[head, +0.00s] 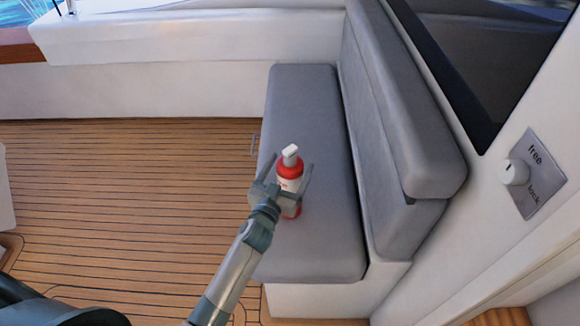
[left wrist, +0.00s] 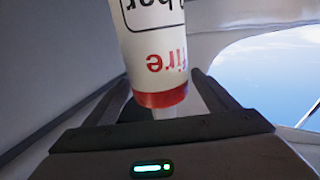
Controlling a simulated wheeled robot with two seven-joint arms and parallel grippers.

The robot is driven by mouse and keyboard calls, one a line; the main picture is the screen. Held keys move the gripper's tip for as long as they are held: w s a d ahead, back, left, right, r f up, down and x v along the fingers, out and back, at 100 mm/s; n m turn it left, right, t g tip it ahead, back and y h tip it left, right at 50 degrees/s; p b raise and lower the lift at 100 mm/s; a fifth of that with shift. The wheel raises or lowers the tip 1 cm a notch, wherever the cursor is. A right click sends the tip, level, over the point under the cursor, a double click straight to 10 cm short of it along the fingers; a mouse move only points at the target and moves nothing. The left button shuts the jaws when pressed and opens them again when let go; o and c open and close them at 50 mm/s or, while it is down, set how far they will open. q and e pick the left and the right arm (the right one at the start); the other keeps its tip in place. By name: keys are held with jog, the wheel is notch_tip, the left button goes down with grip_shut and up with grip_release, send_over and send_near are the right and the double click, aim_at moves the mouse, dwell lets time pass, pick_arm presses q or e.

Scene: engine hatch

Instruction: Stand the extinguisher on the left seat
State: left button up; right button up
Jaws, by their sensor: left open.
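The extinguisher (head: 289,175) is red with a white label and a white top. In the head view it stands upright on the grey seat cushion (head: 312,110). My left gripper (head: 283,172) is open, with one finger on each side of the extinguisher. In the left wrist view the extinguisher (left wrist: 155,50) shows close up between the fingers, its white label and red band in view. I cannot tell whether the fingers touch it. The gripper hides part of its lower body. My right gripper is not in view.
The grey backrest (head: 400,100) rises along the right of the seat. A white wall panel with a knob (head: 515,172) marked free and lock is at the far right. The planked floor (head: 130,200) left of the seat is clear.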

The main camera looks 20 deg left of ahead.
pick_arm(q)
jog(key=s+b, duration=0.2)
jog(key=s, duration=0.9)
jog(key=shift+s+a, duration=0.35)
jog(key=shift+s, duration=0.05)
jog(key=shift+f, duration=0.15)
jog(key=s+a+f+g, duration=0.1)
jog(key=s+f+g, duration=0.4)
jog(key=s+f, duration=0.7)
jog(key=s+a+f+m+g+y, duration=0.1)
jog(key=s+f+g, duration=0.45)
jog(key=f, duration=1.15)
jog(key=s+a+f+g, duration=0.1)
jog(key=s+f+g, duration=0.3)
jog(key=s+f, duration=0.85)
jog(key=s+a+f+g, duration=0.2)
jog(key=s+a+f, duration=0.1)
jog(key=s+f, duration=1.3)
jog(key=shift+s+f+m, duration=0.15)
jog(key=shift+s+m, duration=0.25)
jog(key=shift+s, duration=0.45)
jog(key=shift+g, duration=0.25)
